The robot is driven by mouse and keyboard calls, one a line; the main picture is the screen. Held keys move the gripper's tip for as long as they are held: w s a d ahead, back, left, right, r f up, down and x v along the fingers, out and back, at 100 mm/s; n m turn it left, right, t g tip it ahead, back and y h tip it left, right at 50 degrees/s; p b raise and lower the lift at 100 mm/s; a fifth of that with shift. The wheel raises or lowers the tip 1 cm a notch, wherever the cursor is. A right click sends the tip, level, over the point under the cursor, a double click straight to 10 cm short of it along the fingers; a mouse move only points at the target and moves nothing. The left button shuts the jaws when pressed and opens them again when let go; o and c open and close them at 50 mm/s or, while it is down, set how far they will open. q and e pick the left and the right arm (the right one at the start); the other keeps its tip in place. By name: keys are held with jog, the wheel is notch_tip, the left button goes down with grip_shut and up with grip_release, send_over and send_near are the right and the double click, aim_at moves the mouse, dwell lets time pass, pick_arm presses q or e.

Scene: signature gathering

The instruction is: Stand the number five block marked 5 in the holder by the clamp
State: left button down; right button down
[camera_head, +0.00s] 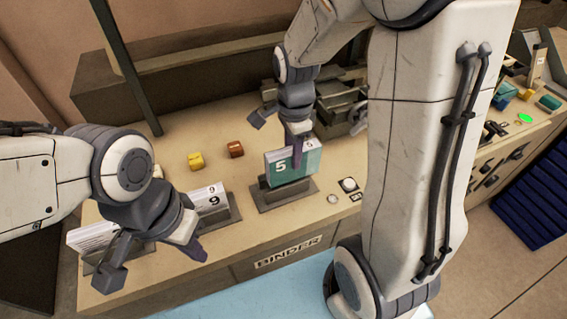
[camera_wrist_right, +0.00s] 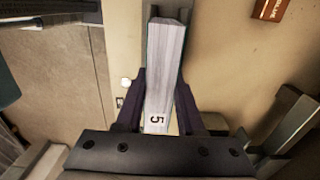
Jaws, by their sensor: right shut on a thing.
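The number five block (camera_head: 277,170) is a thick teal-faced slab with a white 5, standing upright. In the right wrist view, its pale edge carries a small 5 label (camera_wrist_right: 157,121). My right gripper (camera_head: 298,138) is shut on its upper part, with dark purple fingers on both sides. The block's lower edge meets the grey holder (camera_head: 288,197) in the head view; I cannot tell whether it rests fully on its base. The grey clamp (camera_head: 340,100) stands behind it, partly hidden by my arm. My left gripper (camera_head: 195,250) hangs at the front left, its finger gap unclear.
A block marked 9 (camera_head: 210,201) stands in another holder at left, with a further white block (camera_head: 92,236) beyond it. Yellow (camera_head: 196,161) and brown (camera_head: 235,149) pieces lie behind. Round buttons (camera_head: 348,184) sit right of the holder. The bench front reads BINDER.

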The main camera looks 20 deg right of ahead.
aim_at(284, 169)
jog(key=shift+w+a+f, duration=0.2)
jog(key=shift+a+f, duration=0.1)
jog(key=shift+a, duration=0.2)
jog(key=shift+w+a+f, duration=0.15)
jog(key=shift+a+f, duration=0.1)
jog(key=shift+a, duration=0.2)
jog(key=shift+a+f, duration=0.1)
jog(key=shift+f, duration=0.2)
notch_tip(284, 169, down, 3)
jog(key=shift+f+p, duration=0.15)
jog(key=shift+p, duration=0.55)
jog(key=shift+f, duration=0.15)
jog(key=shift+f, duration=0.2)
jog(key=c, duration=0.5)
grip_release()
jog(key=shift+r, duration=0.15)
